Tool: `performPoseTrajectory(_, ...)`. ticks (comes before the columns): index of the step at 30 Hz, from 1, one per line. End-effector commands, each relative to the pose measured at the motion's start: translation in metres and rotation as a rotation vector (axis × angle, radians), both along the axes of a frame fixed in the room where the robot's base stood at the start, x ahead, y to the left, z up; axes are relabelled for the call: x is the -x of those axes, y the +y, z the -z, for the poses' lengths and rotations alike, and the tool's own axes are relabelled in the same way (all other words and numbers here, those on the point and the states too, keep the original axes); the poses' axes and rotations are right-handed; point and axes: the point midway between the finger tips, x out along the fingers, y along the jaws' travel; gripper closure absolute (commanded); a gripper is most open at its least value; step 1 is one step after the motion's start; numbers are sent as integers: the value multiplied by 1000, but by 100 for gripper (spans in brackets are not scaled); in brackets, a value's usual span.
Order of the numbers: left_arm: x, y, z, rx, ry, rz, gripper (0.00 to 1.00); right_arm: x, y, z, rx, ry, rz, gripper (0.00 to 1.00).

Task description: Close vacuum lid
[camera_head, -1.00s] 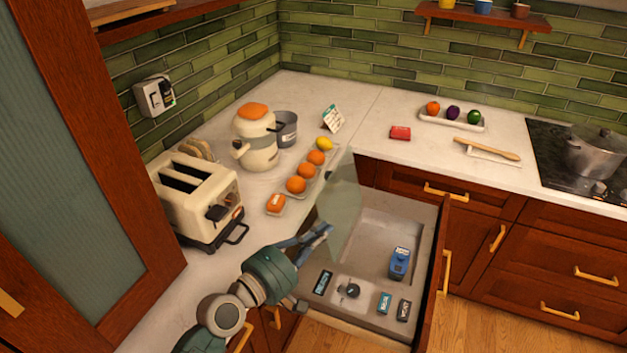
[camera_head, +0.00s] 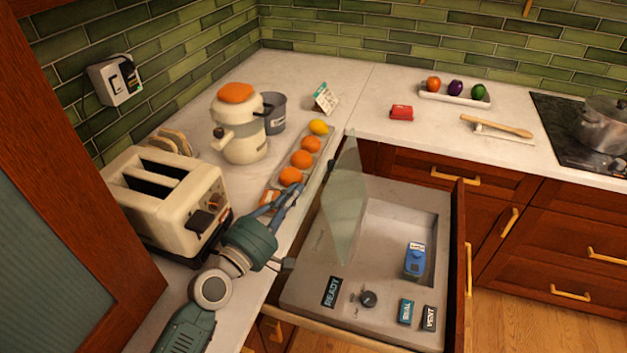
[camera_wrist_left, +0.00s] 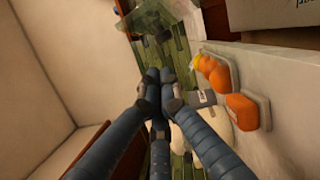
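The vacuum drawer (camera_head: 385,292) is pulled out from under the counter. Its clear glass lid (camera_head: 345,205) stands raised, tilted up along the drawer's left side. Inside the recess is a blue item (camera_head: 415,261) with a white label. A READY display (camera_head: 331,291), a black knob (camera_head: 368,298), a SEAL button (camera_head: 405,311) and a VENT button (camera_head: 429,317) sit on the front panel. My left gripper (camera_head: 294,192) is left of the lid, over the counter edge by the orange tray. Its fingers are drawn together with nothing seen between them (camera_wrist_left: 158,78). My right gripper is not in view.
A tray of oranges and a lemon (camera_head: 312,167) lies close to my left gripper. A toaster (camera_head: 165,205) and a cream pot (camera_head: 238,130) stand on the left counter. A red box (camera_head: 401,112) lies on the back counter.

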Motion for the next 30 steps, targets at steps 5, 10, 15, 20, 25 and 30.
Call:
performPoseTrajectory(5,0,0,22,-1,0,-1,100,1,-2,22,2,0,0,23)
performPoseTrajectory(10,-9,-4,19,1,-3,-1,100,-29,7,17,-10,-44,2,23)
performPoseTrajectory(15,-33,-18,17,-1,-3,-1,100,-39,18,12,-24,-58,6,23)
performPoseTrajectory(20,-59,-33,16,-1,-3,-1,100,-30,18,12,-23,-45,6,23)
performPoseTrajectory(25,-78,-45,16,-1,-1,0,100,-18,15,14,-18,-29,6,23)
performPoseTrajectory(30,-86,-50,16,-2,-1,0,100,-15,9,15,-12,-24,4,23)
